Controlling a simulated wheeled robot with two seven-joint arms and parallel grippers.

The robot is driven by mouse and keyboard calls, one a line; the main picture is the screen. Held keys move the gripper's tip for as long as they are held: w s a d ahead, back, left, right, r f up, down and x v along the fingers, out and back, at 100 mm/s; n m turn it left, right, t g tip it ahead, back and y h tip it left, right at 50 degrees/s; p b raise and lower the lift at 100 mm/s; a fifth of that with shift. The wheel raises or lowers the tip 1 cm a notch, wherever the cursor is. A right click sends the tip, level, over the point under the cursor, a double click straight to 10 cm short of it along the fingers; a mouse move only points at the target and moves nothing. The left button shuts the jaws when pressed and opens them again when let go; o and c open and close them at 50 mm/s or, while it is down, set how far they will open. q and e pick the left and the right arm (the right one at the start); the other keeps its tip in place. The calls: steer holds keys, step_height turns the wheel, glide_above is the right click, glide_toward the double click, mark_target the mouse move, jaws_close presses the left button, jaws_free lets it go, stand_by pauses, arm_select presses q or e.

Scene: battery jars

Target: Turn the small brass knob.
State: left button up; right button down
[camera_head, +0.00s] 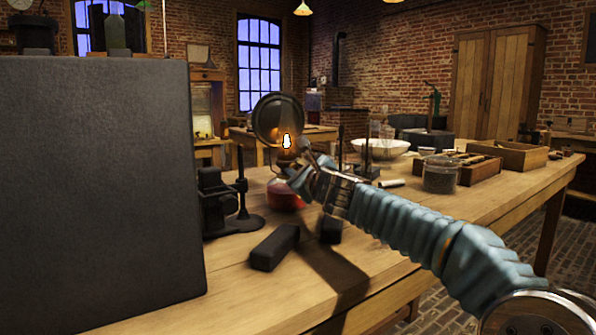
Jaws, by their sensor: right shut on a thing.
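An oil lamp with a red glass base (287,196) stands on the workbench, with a lit flame (286,142) in front of a round dark reflector (278,112). My right arm comes in from the lower right. My right gripper (291,172) is at the lamp's burner, just below the flame, and is shut there. The small brass knob is at the burner and is hidden by the fingers, so its turn cannot be read. My left gripper is not in view.
A large dark panel (95,190) blocks the left side. A black iron stand (222,205) and a dark block (275,247) are near the lamp. A white bowl (381,148), a glass jar (440,176) and wooden trays (508,155) stand right. The bench's front right is clear.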

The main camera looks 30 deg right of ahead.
steer(key=n, duration=0.4)
steer(key=shift+n+p, duration=0.3)
steer(key=shift+p, duration=0.1)
steer(key=n, duration=0.4)
steer(key=shift+n+p, duration=0.3)
steer(key=shift+p, duration=0.05)
steer(key=n, duration=0.4)
steer(key=shift+p, duration=0.4)
steer(key=shift+n+p, duration=0.4)
steer(key=shift+n, duration=1.9)
steer(key=c, duration=1)
jaws_free()
